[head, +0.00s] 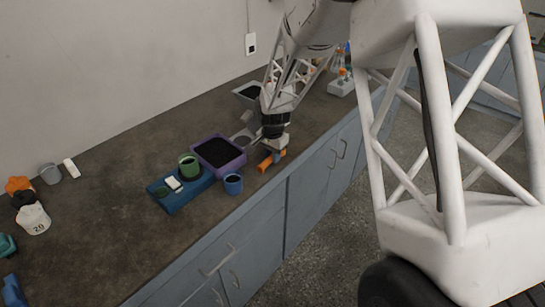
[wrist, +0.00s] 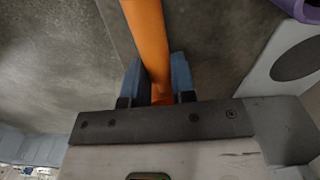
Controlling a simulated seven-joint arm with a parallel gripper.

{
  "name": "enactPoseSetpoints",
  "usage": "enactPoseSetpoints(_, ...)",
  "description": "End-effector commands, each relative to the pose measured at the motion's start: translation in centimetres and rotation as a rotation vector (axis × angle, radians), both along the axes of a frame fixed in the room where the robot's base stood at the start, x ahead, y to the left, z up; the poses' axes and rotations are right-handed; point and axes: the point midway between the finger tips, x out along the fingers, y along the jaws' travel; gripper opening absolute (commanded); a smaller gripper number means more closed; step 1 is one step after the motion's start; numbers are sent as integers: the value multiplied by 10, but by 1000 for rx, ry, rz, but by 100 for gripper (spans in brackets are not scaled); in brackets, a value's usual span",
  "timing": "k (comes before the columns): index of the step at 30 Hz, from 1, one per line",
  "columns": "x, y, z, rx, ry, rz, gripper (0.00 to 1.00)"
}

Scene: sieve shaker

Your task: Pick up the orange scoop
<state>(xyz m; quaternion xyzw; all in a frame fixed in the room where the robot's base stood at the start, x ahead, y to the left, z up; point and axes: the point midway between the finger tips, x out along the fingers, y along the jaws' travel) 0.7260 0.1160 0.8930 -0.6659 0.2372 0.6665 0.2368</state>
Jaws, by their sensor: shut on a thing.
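The orange scoop (head: 265,164) is at the front edge of the counter in the head view, at the tip of my gripper (head: 279,153). In the wrist view an orange bar, the scoop's handle (wrist: 148,40), runs from the top edge down between the two blue fingers of my gripper (wrist: 160,85). The fingers are shut on it from both sides. The scoop's far end lies outside the wrist view. I cannot tell whether it touches the counter.
A purple tray (head: 241,162) of dark material, a blue cup (head: 233,185) and a blue shaker base (head: 185,198) with a green container (head: 189,165) stand left of my gripper. A grey tray (head: 239,91) is behind. The counter's left middle (head: 110,220) is clear.

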Motion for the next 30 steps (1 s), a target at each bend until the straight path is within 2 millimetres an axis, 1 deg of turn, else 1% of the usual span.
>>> enactPoseSetpoints(5, 1, 0, 17, 0, -4, 0, 0)
enactPoseSetpoints(8, 1, 0, 31, 0, -4, 0, 0)
enactPoseSetpoints(17, -40, -6, 34, 1, -2, 0, 0)
enactPoseSetpoints(30, -110, -18, 40, 0, -1, 0, 0)
